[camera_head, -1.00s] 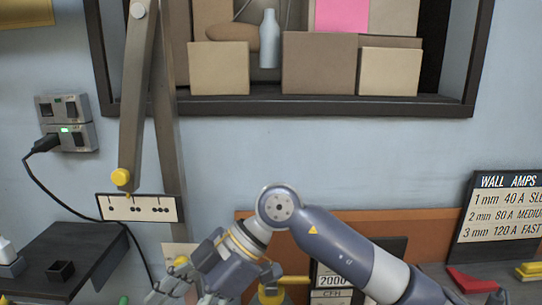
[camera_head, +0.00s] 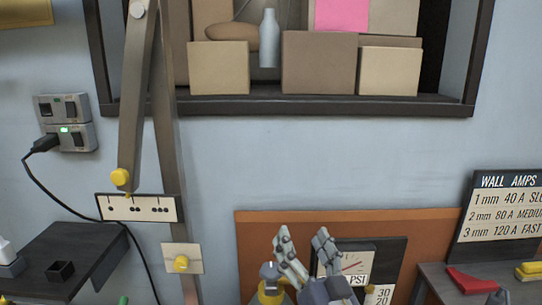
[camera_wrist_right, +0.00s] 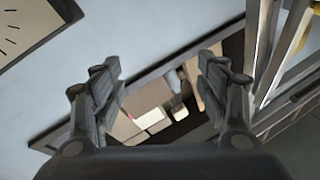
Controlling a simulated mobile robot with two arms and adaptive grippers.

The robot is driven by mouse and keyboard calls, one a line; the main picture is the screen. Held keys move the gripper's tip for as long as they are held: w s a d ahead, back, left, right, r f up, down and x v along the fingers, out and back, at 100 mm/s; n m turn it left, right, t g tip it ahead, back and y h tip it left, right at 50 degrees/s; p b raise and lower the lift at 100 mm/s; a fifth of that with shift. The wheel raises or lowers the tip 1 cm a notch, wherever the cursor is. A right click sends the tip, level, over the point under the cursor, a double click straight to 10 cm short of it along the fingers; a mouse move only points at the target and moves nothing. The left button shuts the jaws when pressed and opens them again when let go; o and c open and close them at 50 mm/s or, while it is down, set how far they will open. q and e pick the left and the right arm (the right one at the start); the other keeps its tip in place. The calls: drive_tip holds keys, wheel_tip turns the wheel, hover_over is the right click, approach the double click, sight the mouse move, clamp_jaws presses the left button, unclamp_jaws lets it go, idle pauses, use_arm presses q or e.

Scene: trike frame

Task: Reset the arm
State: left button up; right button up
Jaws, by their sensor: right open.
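My right gripper (camera_head: 307,255) shows at the bottom middle of the head view, with its fingers pointing up and spread apart. It stands in front of the orange-brown board and partly covers a PSI gauge (camera_head: 352,262). In the right wrist view the two fingers of the right gripper (camera_wrist_right: 160,85) are wide apart with nothing between them. Beyond them, the wall shelf shows tilted in that view. My right forearm is mostly below the head view's edge. My left gripper is not in view.
A dark-framed wall shelf (camera_head: 290,105) holds several boxes and a bottle (camera_head: 269,38). A hinged metal arm with a yellow knob (camera_head: 120,177) hangs at left. A small dark table (camera_head: 60,262) stands at lower left, and a bench with a WALL AMPS sign (camera_head: 508,208) at right.

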drive_tip(key=s+d+f+g+h, duration=0.2)
drive_tip(key=s+d+f+g, duration=0.15)
drive_tip(key=f, duration=0.35)
drive_tip(key=s+d+f+g+h, duration=0.2)
drive_tip(key=s+d+f, duration=0.15)
drive_tip(key=f, duration=0.45)
drive_tip(key=s+d+f+g+h, duration=0.2)
drive_tip(key=d+f+g, duration=0.15)
drive_tip(key=f, duration=0.35)
drive_tip(key=s+d+f+n+g, duration=0.15)
drive_tip(key=s+f+g, duration=0.35)
drive_tip(key=s, duration=0.5)
drive_tip(key=s+d+f+n+g, duration=0.1)
drive_tip(key=s+d+f+g, duration=0.15)
drive_tip(key=s+f, duration=0.65)
drive_tip(key=s+f+g+p, duration=0.1)
drive_tip(key=s+f+g, duration=0.15)
drive_tip(key=f, duration=2.05)
drive_tip(key=s+d+f, duration=0.2)
drive_tip(key=s+f, duration=1.3)
drive_tip(key=s, duration=0.2)
drive_tip(key=shift+s+d+f+g+p, duration=0.15)
drive_tip(key=shift+d+g+p, duration=0.15)
drive_tip(key=shift+p, duration=0.1)
